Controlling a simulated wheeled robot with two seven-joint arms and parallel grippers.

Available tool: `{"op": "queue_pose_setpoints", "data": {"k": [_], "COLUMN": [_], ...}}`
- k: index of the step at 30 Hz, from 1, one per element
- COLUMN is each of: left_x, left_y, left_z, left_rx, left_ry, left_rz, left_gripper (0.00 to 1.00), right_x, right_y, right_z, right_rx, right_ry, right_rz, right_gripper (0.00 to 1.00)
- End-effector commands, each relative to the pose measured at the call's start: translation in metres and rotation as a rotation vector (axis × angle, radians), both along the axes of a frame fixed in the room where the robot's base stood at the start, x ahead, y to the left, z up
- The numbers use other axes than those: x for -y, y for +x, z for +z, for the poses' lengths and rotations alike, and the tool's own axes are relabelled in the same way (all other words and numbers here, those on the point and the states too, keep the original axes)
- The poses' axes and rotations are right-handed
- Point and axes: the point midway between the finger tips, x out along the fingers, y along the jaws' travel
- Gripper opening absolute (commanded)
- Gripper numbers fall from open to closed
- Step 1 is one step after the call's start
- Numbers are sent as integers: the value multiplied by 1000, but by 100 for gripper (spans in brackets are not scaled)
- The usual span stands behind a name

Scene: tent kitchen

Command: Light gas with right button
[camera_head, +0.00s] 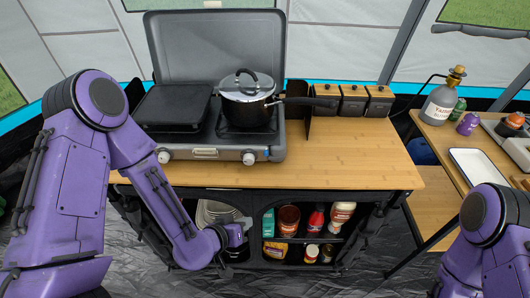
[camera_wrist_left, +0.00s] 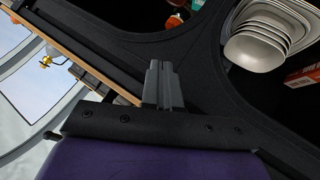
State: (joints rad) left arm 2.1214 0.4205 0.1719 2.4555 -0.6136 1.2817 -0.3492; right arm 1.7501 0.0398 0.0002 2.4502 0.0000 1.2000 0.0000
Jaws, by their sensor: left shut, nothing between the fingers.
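A two-burner camping stove (camera_head: 205,148) stands on the wooden counter with its lid raised. Its right button (camera_head: 249,158) is a round knob on the front face, at the right end. The left button (camera_head: 164,156) is at the left end. A pot with a glass lid (camera_head: 247,94) sits on the right burner. My left gripper (camera_head: 242,227) is low in front of the cabinet under the counter, well below the stove. In the left wrist view its fingers (camera_wrist_left: 163,82) are together and empty. My right arm shows at the right edge; its gripper is out of view.
A black griddle (camera_head: 173,106) covers the left burner. The pot's handle reaches right toward wooden canisters (camera_head: 353,102). Shelves below hold bowls (camera_wrist_left: 256,46) and several bottles (camera_head: 315,221). A side table (camera_head: 441,143) with a gas bottle (camera_head: 441,100) stands right. The counter's right front is clear.

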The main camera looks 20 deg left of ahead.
Motion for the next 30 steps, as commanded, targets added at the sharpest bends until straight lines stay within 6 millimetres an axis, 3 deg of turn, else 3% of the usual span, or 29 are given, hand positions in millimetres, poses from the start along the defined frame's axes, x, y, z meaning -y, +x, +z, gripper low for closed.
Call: {"op": "queue_pose_setpoints", "data": {"k": [1, 3, 6, 9, 22, 30], "left_x": [8, 19, 29, 34, 33, 23], "left_y": [15, 30, 43, 49, 53, 87], "left_z": [26, 55, 85, 100, 103, 104], "left_rx": [80, 182, 287, 339, 350, 350], "left_ry": [-24, -44, -60, -65, -66, -65], "left_rz": [-32, -83, -130, -155, -159, -158], "left_gripper": [0, 0, 0, 0, 0, 0], "right_x": [0, 0, 0, 0, 0, 0], "right_y": [0, 0, 0, 0, 0, 0], "right_z": [3, 4, 5, 6, 7, 14], "right_rx": [0, 0, 0, 0, 0, 0], "right_ry": [0, 0, 0, 0, 0, 0], "right_rz": [0, 0, 0, 0, 0, 0], "right_gripper": [43, 43, 43, 43, 43, 43]}}
